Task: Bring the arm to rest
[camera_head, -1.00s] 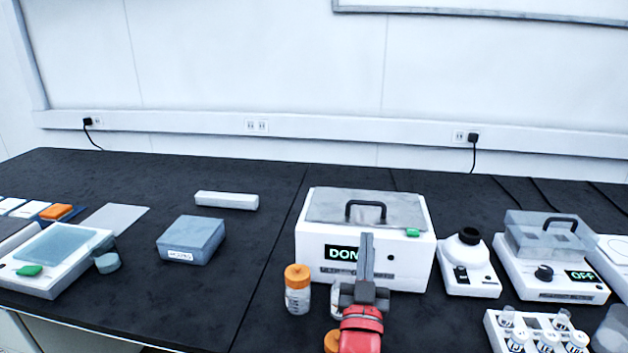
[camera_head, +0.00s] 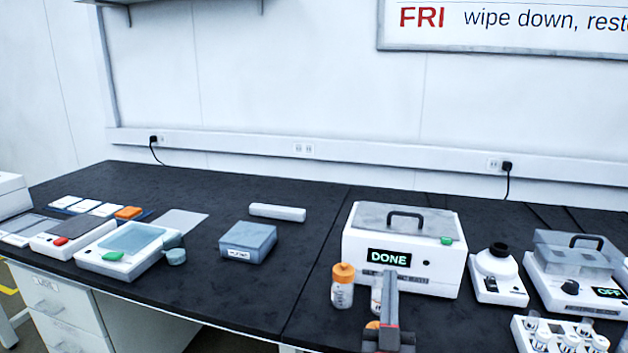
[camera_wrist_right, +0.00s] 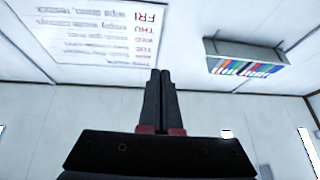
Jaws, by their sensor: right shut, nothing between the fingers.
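My right gripper (camera_head: 390,295) is at the bottom of the head view, in front of the white box reading DONE (camera_head: 403,252). Its fingers are together, with nothing between them. In the right wrist view the closed fingers (camera_wrist_right: 159,75) point at the wall, with the wall chart and a shelf of coloured binders beyond. My left gripper is not in view.
An orange-capped bottle (camera_head: 343,288) stands just left of my right gripper, and another bottle is partly hidden behind it. A vial rack (camera_head: 522,333) and a small mixer (camera_head: 497,277) are to the right. The bench's middle has bare room around a blue-grey box (camera_head: 248,242).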

